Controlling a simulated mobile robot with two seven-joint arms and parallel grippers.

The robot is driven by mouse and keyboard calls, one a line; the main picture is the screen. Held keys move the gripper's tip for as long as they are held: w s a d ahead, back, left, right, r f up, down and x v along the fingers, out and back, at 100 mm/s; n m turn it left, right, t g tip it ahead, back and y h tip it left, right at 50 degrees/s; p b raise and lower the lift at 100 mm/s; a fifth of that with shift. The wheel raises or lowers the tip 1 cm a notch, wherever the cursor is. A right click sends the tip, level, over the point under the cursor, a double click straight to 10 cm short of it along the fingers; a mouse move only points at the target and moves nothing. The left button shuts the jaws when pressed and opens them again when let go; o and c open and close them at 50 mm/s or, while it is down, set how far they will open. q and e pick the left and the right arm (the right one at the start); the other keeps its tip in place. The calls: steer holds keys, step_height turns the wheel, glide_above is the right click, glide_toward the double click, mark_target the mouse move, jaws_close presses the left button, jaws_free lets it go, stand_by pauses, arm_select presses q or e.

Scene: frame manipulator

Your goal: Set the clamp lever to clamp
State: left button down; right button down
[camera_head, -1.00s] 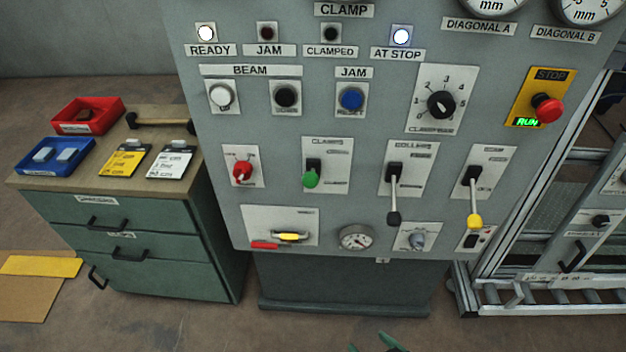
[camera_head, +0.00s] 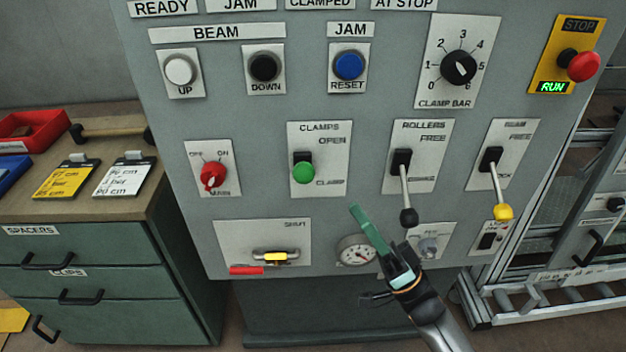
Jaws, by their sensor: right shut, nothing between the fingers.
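The clamp lever (camera_head: 303,171) with a green knob is on the CLAMPS plate (camera_head: 330,160), which is marked OPEN above and CLAMP below. The lever looks foreshortened, its knob pointing out towards me just below its black mount; I cannot tell its exact setting. My right gripper (camera_head: 357,213) comes in from the lower right, with its green fingers shut and empty. Its tip is below and to the right of the green knob, apart from it, and the gripper partly covers the gauge area. My left gripper is not in view.
The rollers lever (camera_head: 405,195) with a black knob hangs just right of my gripper, and a yellow-knobbed lever (camera_head: 499,190) is farther right. A red main switch (camera_head: 213,177) is left of the clamp lever. A pressure gauge (camera_head: 355,250) is below.

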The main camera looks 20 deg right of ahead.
mark_target(303, 169)
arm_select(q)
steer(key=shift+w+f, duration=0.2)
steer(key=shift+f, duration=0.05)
arm_select(e)
steer(key=y, duration=0.1)
steer(key=n+g+y, duration=0.1)
steer(key=shift+s+a+r+y, duration=0.15)
steer(key=shift+s+r+y, duration=0.05)
steer(key=shift+r+y, duration=0.1)
arm_select(q)
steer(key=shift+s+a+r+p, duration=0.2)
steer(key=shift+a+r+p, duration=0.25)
steer(key=shift+p, duration=0.35)
arm_select(e)
steer(key=x, duration=1)
steer(key=shift+a+f, duration=0.1)
steer(key=shift+f, duration=0.05)
